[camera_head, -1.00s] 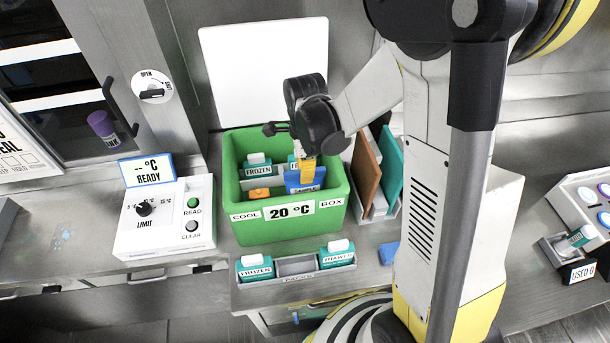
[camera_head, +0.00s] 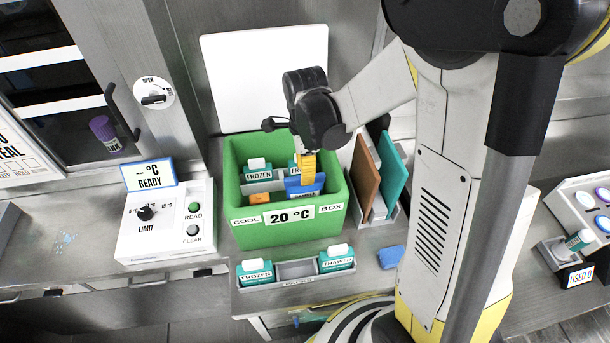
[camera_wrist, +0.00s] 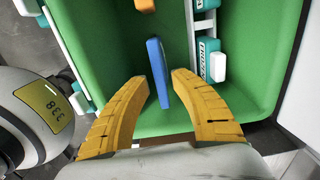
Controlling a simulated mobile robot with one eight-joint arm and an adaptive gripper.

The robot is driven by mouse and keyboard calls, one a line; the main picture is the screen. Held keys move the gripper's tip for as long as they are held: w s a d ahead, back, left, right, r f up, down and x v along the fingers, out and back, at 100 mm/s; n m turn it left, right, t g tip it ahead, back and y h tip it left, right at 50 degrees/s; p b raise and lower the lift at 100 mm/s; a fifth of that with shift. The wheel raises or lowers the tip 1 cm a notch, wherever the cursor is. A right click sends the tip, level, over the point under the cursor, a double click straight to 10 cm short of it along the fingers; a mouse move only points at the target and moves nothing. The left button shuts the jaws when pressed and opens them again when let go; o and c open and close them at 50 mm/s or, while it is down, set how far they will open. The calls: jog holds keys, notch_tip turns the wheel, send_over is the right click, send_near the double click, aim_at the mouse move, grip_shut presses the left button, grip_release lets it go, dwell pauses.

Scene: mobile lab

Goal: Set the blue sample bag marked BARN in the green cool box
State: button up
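The green cool box (camera_head: 240,185) stands on the counter, its front plate reading 20 °C. The blue sample bag (camera_head: 304,189) stands inside it, in the front right part; its label is too small to read fully. My gripper (camera_head: 307,160) reaches down into the box just above the bag. In the wrist view the yellow fingers of my gripper (camera_wrist: 160,77) are apart, with the blue bag (camera_wrist: 158,72) upright between them and a gap visible on each side. What the bag's lower edge rests on is hidden.
Teal FROZEN packs (camera_head: 258,170) and an orange item (camera_head: 259,197) are also in the box. A rack with brown (camera_head: 366,180) and teal boards stands close at its right. A grey tray (camera_head: 296,270) with teal packs lies in front, and the limit reader (camera_head: 160,225) stands left.

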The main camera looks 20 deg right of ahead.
notch_tip(320, 180, up, 9)
jog(key=p, duration=0.2)
jog(key=s+r+n+t, duration=0.7)
jog(key=s+r+n, duration=0.2)
jog(key=n, duration=1.1)
jog(key=s, duration=0.2)
jog(key=shift+s+a+r, duration=0.25)
jog(key=shift+s+a, duration=0.1)
jog(key=shift+s, duration=0.05)
